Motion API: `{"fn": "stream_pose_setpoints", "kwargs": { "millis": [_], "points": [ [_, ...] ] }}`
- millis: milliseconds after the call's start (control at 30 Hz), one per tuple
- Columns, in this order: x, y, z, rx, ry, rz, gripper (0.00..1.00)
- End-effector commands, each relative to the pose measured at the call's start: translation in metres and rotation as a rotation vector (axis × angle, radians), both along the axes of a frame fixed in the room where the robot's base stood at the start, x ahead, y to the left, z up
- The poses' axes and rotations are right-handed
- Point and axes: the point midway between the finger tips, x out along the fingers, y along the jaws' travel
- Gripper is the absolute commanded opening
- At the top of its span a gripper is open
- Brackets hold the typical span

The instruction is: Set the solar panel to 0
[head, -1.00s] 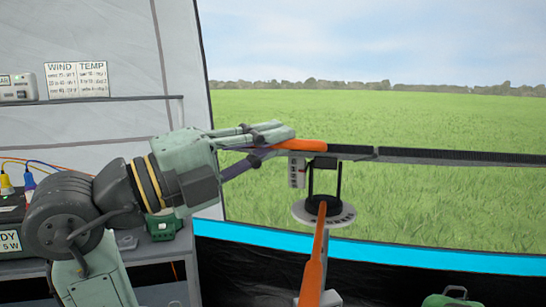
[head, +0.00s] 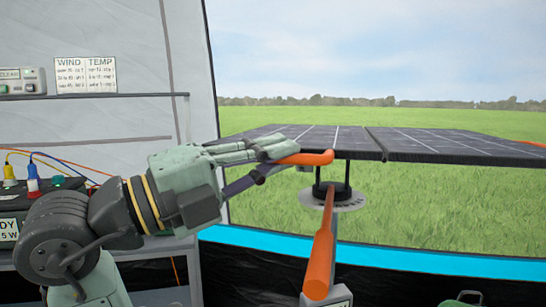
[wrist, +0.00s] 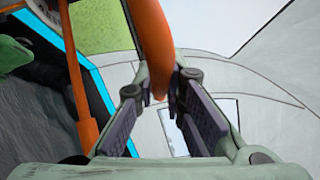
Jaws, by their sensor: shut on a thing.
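The solar panel (head: 440,146) spans the right of the head view outside the tent opening, with its dark gridded upper face showing. It stands on a black bracket above a round pale dial (head: 347,207). The dial's marks are too small to read. An orange handle (head: 312,158) sticks out at the panel's near edge. My gripper (head: 280,153) is shut on this handle. In the wrist view the orange handle (wrist: 156,45) runs down between the fingers (wrist: 162,97). A second orange lever (head: 320,255) reaches toward me from below the dial.
Left of my arm are a shelf with a small device (head: 22,80) and a WIND/TEMP card (head: 85,75). Below is a dark power box (head: 45,197) with coloured plugs. A blue strip (head: 400,256) edges the tent opening. Grass lies beyond.

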Motion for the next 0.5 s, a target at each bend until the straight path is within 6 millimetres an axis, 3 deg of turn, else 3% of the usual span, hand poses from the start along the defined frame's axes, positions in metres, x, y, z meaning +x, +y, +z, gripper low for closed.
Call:
{"fn": "stream_pose_setpoints", "kwargs": {
  "millis": [133, 167, 500],
  "points": [
    [-0.0014, -0.0013, -0.0056, 0.014, 0.003, -0.002, 0.00],
    [-0.0014, -0.0014, -0.0057, 0.014, 0.003, -0.003, 0.12],
    [-0.0007, -0.0009, -0.0040, 0.009, 0.003, -0.001, 0.31]
  ]
}}
